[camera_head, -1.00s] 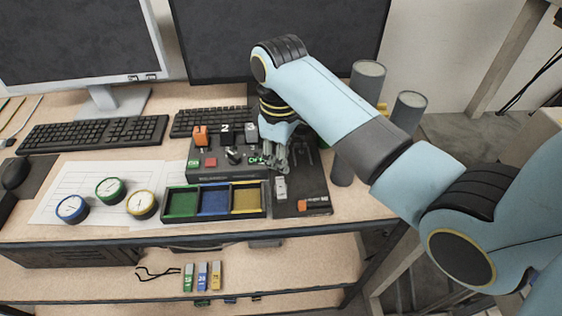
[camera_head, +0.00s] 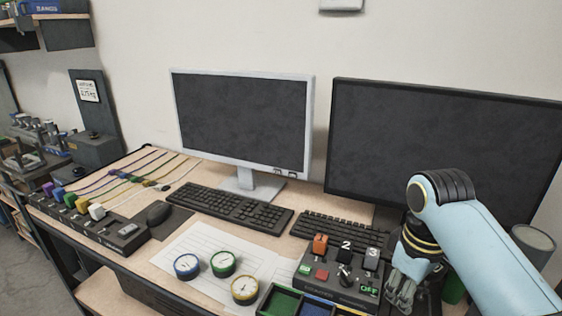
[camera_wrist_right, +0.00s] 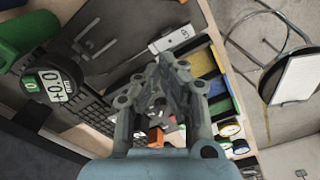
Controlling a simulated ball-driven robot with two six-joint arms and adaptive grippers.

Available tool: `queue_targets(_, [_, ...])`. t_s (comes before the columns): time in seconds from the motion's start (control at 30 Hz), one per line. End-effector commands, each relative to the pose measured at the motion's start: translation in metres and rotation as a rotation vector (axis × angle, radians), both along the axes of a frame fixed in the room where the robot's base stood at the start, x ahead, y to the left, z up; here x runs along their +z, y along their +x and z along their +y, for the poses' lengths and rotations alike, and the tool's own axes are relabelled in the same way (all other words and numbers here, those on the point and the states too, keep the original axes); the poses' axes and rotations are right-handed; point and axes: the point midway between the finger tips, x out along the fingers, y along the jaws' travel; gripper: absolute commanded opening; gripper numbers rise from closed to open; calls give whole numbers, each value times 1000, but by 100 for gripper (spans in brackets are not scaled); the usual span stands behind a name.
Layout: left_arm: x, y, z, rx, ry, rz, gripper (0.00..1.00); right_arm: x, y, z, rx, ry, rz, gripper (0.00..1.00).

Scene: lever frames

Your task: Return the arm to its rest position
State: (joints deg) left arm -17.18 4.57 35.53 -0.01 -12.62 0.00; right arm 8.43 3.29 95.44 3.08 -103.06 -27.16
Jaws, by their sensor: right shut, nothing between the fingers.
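My right arm comes in from the lower right in the head view. Its gripper (camera_head: 402,292) points down at the right end of the dark lever box (camera_head: 338,284), next to the green OFF display. I cannot tell whether it touches the box. The gripper also shows in the right wrist view (camera_wrist_right: 160,88), its fingers closed together with nothing between them. The lever box carries an orange lever (camera_head: 320,243), levers marked 2 and 3, and red and green buttons. My left gripper is in neither view.
Two monitors (camera_head: 240,120) (camera_head: 440,140) stand behind two keyboards (camera_head: 225,205). Blue, green and yellow dials (camera_head: 223,263) lie on white paper. A divided tray (camera_head: 283,302) sits at the bottom edge. A box with colored blocks (camera_head: 85,220) and cables is at left. A grey cylinder (camera_head: 532,240) stands at right.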

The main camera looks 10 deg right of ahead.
Motion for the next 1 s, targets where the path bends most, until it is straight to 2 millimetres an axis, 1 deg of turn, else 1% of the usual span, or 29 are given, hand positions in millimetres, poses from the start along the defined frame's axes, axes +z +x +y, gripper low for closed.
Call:
queue_targets(0.03, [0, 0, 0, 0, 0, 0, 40, -3, -13, -2, -21, -6, -9, 0])
queue_targets(0.07, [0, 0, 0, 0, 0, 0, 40, -4, -22, -3, -39, -11, -23, 0])
queue_targets(0.13, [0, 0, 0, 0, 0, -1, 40, -4, -46, -6, -90, -22, -61, 0])
queue_targets(0.2, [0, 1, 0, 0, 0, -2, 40, 0, -70, -9, -143, -30, -102, 0])
queue_targets(0.3, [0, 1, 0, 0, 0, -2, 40, 9, -98, -11, -206, -34, -153, 0])
queue_targets(0.5, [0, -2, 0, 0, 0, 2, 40, 32, -140, -11, -294, -28, -232, 0])
queue_targets(0.7, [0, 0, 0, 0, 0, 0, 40, 59, -174, -10, -365, -13, -296, 0])
queue_targets(0.8, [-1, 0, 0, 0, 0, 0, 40, 70, -187, -9, -397, -3, -322, 0])
queue_targets(0.83, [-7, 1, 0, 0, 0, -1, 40, 54, -183, -9, -397, -5, -317, 0])
queue_targets(0.9, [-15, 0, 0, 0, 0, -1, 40, 31, -178, -11, -398, -6, -309, 0])
queue_targets(0.97, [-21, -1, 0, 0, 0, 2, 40, 12, -175, -12, -399, -7, -305, 0])
queue_targets(1.0, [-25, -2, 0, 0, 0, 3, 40, 0, -174, -13, -400, -8, -301, 0])
